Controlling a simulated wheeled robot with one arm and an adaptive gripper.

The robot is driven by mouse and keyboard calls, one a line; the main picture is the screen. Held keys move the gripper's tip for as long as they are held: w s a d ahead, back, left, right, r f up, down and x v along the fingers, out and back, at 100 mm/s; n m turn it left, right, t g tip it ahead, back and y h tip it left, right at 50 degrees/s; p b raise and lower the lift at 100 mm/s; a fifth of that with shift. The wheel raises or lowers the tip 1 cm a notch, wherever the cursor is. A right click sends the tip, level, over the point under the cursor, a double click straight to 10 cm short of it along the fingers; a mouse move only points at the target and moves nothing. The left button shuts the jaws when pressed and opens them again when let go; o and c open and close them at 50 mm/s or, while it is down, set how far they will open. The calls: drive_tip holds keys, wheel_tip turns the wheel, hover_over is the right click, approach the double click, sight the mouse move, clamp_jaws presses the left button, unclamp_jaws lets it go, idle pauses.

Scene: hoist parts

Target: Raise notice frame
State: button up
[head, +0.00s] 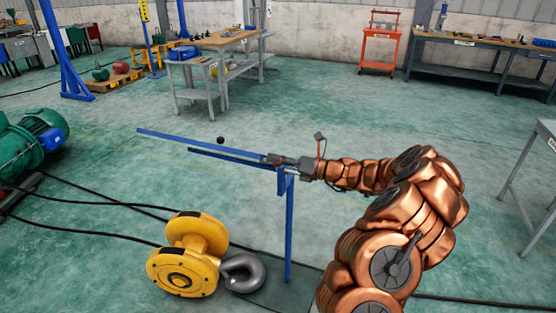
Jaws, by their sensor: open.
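A thin blue frame (289,235) stands in the middle of the head view. It has an upright post and long, narrow blue bars reaching left from near the post's top. I take it for the notice frame; no notice face or lettering shows on it. A small black ball (220,140) shows just above the bars. My gripper (276,160) is at the right end of the bars, by the top of the post. It is open. Its fingers are small and overlap the bars in the picture, so I cannot tell whether they touch.
A yellow hoist block (187,254) with a grey hook (243,271) lies on the floor left of the post. Black cables (95,233) run to a green motor (28,145) at the left. A grey table (535,180) stands at right.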

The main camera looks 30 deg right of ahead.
drive_tip(key=v, duration=1.2)
idle(0.5)
